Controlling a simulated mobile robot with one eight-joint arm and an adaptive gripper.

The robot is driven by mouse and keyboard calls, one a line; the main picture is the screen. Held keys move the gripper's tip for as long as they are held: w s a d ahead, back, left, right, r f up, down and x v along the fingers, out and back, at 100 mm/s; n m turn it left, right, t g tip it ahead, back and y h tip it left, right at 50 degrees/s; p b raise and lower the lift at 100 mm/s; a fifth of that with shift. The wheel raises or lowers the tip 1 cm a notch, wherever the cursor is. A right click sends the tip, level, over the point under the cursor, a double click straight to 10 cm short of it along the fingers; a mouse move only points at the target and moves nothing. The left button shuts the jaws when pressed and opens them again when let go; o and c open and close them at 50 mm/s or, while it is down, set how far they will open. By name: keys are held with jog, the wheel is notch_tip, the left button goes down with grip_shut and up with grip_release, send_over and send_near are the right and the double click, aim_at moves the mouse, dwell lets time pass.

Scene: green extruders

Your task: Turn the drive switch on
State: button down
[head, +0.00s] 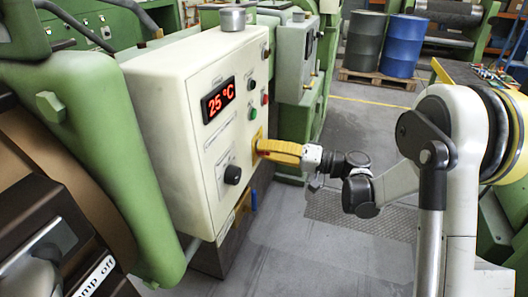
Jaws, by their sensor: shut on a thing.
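A cream control box (180,150) stands in the middle of the head view. Its front carries a switch with a yellow backing plate (257,136), low on the right side of the panel. My gripper (263,147) reaches in from the right, with its yellow fingers pointing left at this switch. The fingers are shut on the switch's handle and cover most of it. A little red shows at the fingertips. The exact angle of the handle and any label are hidden.
The box also has a red display reading 25 °C (219,100), small buttons (252,85) and a black knob (232,174). Green machinery (100,135) stands at left. Blue (404,45) and grey (365,42) drums stand behind. The grey floor (350,120) between is clear.

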jog(key=m+b, duration=0.1)
jog(key=m, duration=0.5)
jog(key=shift+m, duration=0.4)
dwell(0.3)
jog(key=c, duration=1.1)
grip_release()
jog(key=shift+o, duration=0.2)
jog(key=v, duration=1.2)
jog(key=shift+f, duration=0.2)
jog(key=shift+s+a, duration=0.1)
jog(key=shift+a, duration=0.05)
